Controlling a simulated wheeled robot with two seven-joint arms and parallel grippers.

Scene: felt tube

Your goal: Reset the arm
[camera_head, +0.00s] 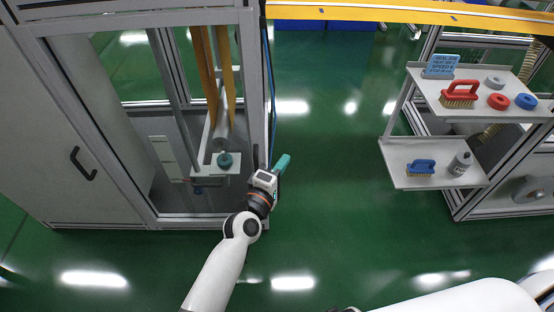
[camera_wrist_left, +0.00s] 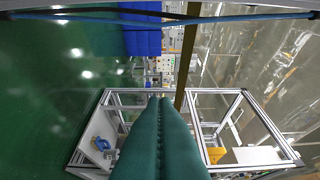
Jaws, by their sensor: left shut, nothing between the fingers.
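My left arm reaches up from the bottom of the head view. My left gripper (camera_head: 283,162) is beside the right post of the framed machine, over the open green floor. Its teal fingers are together and empty. In the left wrist view the gripper (camera_wrist_left: 160,98) shows two long teal fingers pressed side by side with nothing between them. Part of my right arm lies at the lower right of the head view, and its gripper is out of the picture.
The framed machine (camera_head: 250,100) with yellow strips (camera_head: 208,75) stands left of the gripper.

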